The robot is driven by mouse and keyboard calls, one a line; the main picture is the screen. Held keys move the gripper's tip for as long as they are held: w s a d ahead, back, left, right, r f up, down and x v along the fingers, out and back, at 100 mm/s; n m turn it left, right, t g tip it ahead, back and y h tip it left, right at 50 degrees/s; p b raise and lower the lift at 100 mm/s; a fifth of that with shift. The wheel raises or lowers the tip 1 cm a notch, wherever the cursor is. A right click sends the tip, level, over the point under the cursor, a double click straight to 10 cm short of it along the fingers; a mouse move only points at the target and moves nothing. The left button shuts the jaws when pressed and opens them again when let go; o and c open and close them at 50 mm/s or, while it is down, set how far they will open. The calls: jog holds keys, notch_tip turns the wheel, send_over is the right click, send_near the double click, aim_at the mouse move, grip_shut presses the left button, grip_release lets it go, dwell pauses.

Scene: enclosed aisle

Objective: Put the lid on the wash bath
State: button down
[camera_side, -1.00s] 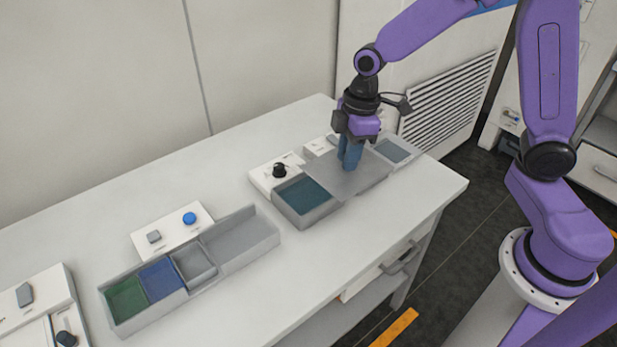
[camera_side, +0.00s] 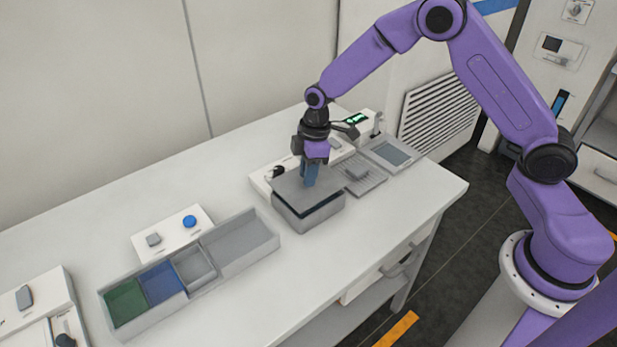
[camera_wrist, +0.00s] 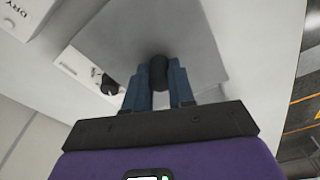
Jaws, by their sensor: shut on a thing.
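The lid is a flat grey plate (camera_side: 290,190) with a dark knob (camera_wrist: 158,72), which shows between my fingers in the wrist view. My gripper (camera_side: 309,181) has blue fingers and is shut on the lid's knob. The wash bath is a grey open-topped box (camera_side: 312,220) in the middle of the bench in the side view. The lid is over the bath and covers most of its opening. A dark strip shows between the lid and the bath's near rim, so the lid looks slightly raised or offset; I cannot tell whether it touches.
A white panel with a black knob (camera_side: 275,172) stands just behind the bath. To its right are a slotted grey rack (camera_side: 362,180) with a small block and a flat unit (camera_side: 392,152). A divided tray (camera_side: 245,235) lies left. The bench front is clear.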

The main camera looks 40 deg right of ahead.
jog(key=shift+f, duration=0.95)
jog(key=shift+f, duration=0.4)
jog(key=c, duration=1)
grip_release()
jog(key=shift+o, duration=0.2)
notch_tip(320, 180, up, 13)
jog(key=d, duration=0.1)
jog(key=s+r, duration=0.3)
jog(key=s, duration=0.9)
jog(key=s+r, duration=0.2)
jog(key=s, duration=1.1)
jog(key=s+d, duration=0.5)
jog(key=s, duration=0.3)
jog(key=shift+s+d+f+m+h, duration=0.25)
jog(key=shift+d+m+h, duration=0.1)
jog(key=shift+m+h, duration=0.05)
